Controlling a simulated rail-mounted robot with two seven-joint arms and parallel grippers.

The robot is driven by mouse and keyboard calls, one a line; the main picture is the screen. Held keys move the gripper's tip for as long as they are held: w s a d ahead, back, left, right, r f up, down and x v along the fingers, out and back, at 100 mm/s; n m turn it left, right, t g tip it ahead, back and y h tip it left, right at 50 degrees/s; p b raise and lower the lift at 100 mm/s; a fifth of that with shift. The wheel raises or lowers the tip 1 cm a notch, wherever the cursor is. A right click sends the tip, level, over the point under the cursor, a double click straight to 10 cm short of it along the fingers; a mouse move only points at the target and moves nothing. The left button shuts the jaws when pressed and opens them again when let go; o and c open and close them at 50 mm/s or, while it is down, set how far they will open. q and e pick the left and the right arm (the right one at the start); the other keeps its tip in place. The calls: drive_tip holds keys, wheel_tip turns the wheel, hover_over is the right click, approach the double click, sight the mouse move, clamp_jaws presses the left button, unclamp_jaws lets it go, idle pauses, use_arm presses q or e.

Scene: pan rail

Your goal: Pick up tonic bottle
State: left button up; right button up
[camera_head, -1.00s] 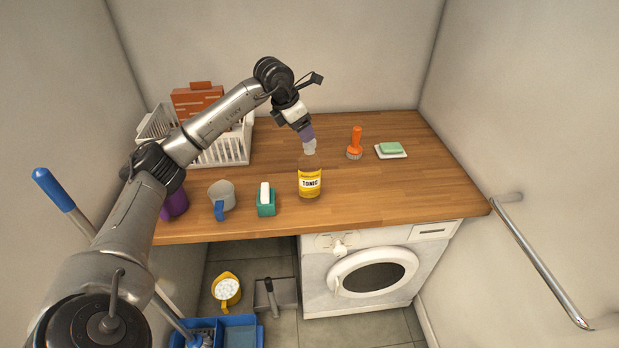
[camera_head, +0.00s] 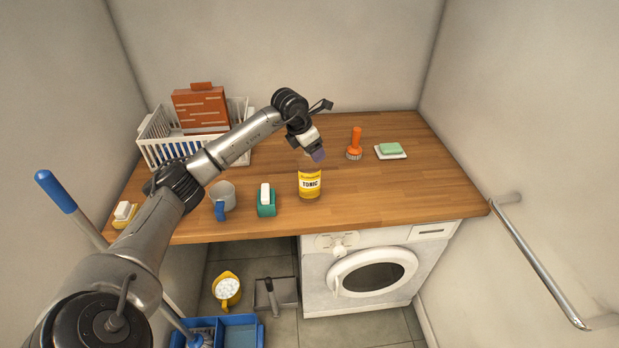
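The tonic bottle (camera_head: 310,184), with a yellow label reading TONIC and a clear upper part, stands upright on the wooden counter near its front edge. My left gripper (camera_head: 317,156) reaches in from the left and points down at the bottle's top. Its purple fingertips overlap the neck and cap in the picture and hide them. I cannot tell whether the fingers touch the bottle, or whether they are open or shut. My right gripper is not in view.
A teal holder with a white block (camera_head: 266,201) and a grey mug with a blue handle (camera_head: 222,197) stand left of the bottle. An orange brush (camera_head: 355,143) and a green soap on a dish (camera_head: 390,148) are to its right. A white basket (camera_head: 160,150) stands behind.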

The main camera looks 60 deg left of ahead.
use_arm(q)
drive_tip(key=shift+r, duration=0.1)
clamp_jaws()
idle(0.5)
